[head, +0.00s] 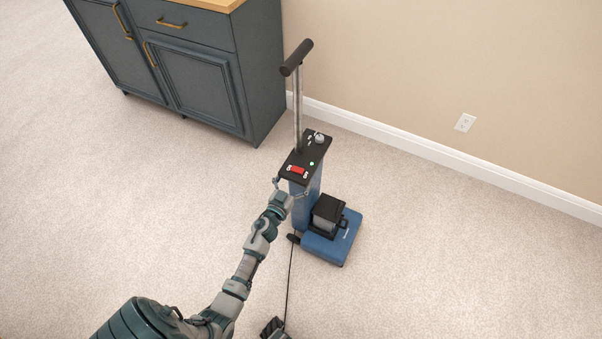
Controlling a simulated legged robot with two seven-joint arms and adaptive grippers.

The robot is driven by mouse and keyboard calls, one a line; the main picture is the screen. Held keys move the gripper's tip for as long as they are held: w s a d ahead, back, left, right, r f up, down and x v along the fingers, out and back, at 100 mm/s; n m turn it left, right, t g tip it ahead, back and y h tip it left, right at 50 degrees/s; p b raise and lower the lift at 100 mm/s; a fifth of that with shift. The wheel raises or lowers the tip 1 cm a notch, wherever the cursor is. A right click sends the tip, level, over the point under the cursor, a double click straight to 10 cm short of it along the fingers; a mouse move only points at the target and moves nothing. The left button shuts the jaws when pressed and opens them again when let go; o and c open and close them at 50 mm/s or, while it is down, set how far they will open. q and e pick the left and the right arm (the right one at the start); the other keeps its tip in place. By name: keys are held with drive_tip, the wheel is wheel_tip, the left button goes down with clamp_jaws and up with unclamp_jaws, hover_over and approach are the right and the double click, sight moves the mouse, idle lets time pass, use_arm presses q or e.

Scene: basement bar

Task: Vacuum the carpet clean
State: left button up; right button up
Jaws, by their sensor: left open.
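An upright blue vacuum (330,236) stands on the beige carpet (420,270) near the wall. Its grey pole rises to a black T-shaped handle. Its black top panel has a red switch (298,170), a grey knob (319,138) and a small lit green light (311,163). My left gripper (293,187) is open at the near side of the vacuum's blue column, just below the panel. Its fingers are spread to either side; I cannot tell whether they touch it.
A dark blue cabinet (200,85) with a wooden top stands behind, left of the vacuum. A wall with a white baseboard (440,158) and an outlet (465,122) runs behind. A black cord (289,285) trails toward me. Carpet left and right is clear.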

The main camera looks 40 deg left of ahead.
sight(309, 155)
use_arm(q)
drive_tip(key=shift+x, duration=1.05)
drive_tip(key=shift+w, duration=0.4)
drive_tip(key=c, duration=1.5)
